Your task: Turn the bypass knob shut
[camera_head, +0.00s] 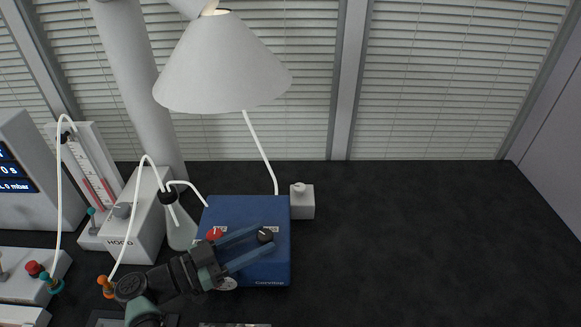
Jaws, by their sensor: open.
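A blue box (246,213) stands on the dark bench, with a red knob (215,234) and a black knob (265,235) on its top. The small labels by the knobs are too small to read, so I cannot tell which is the bypass knob. My gripper (263,241) reaches in from the lower left over the blue box, its two blue fingers apart. The black knob shows between the fingertips; I cannot tell whether they touch it. The red knob is just left of the fingers, and my gripper hides part of the box's lower left.
A white box marked HOOD (138,222) with a grey knob and a glass flask (181,232) stand left of the blue box. A large lampshade-like cone (222,65) hangs above. White tubes run between the devices. The right bench (430,240) is clear.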

